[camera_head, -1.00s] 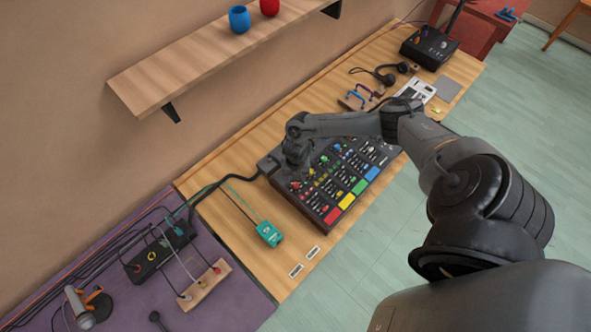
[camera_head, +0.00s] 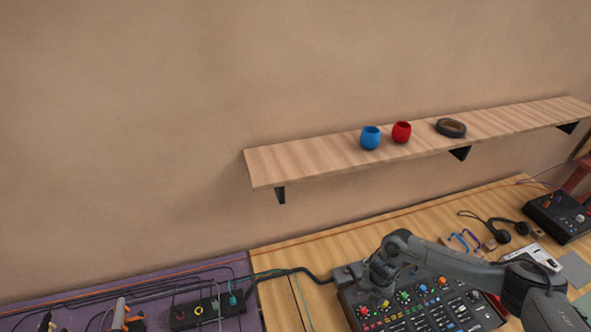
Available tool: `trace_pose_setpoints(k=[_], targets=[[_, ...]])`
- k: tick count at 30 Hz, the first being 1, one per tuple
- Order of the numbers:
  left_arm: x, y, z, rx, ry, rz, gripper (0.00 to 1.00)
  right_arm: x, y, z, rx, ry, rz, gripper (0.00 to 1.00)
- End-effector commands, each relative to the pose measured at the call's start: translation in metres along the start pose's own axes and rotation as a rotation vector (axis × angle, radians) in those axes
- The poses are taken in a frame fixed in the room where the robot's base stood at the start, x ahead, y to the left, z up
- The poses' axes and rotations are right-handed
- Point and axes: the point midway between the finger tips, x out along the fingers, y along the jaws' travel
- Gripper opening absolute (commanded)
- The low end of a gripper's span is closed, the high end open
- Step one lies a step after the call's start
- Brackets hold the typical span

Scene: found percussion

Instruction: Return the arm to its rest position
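One arm of mine comes in from the lower right, and its gripper (camera_head: 380,277) hangs over the back left part of a black mixer (camera_head: 425,310) with coloured knobs. The gripper's fingers are too small and hidden to tell whether they are open or shut, or whether they touch the mixer. My other arm is not in view. The mixer sits on a wooden table (camera_head: 350,236), with its front edge cut off by the picture's bottom.
A wall shelf (camera_head: 300,168) above the table holds a blue cup (camera_head: 370,138), a red cup (camera_head: 401,132) and a dark ring (camera_head: 451,128). Headphones (camera_head: 500,235) and a black device (camera_head: 560,215) lie at right. A black power strip (camera_head: 207,313) and cables lie on the purple surface (camera_head: 80,308).

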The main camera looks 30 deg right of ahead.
Motion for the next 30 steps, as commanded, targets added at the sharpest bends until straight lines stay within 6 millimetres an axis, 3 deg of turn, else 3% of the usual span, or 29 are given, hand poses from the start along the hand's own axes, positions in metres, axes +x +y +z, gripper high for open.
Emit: trace_pose_setpoints(k=[5,8,11,14,17,18,21,23,25,27,30], targets=[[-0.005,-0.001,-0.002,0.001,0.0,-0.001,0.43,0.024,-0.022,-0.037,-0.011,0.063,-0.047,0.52],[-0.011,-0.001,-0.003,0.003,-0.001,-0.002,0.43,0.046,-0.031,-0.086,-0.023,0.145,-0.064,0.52],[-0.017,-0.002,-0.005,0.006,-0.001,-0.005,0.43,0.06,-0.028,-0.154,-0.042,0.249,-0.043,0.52],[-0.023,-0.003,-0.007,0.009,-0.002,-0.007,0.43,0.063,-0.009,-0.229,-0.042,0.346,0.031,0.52],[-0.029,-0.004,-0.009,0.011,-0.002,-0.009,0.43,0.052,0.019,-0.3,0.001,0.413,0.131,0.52],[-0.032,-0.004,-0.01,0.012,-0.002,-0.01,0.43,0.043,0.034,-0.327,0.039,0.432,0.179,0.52],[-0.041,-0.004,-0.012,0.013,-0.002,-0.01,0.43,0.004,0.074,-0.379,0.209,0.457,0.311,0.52],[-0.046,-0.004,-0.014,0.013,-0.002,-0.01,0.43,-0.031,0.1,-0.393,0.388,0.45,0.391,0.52],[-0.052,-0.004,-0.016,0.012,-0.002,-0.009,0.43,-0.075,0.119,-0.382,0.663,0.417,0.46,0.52],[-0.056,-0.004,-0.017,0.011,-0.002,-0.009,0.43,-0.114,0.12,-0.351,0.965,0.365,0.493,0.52],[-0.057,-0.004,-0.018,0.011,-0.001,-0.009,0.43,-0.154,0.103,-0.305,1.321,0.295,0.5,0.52]])
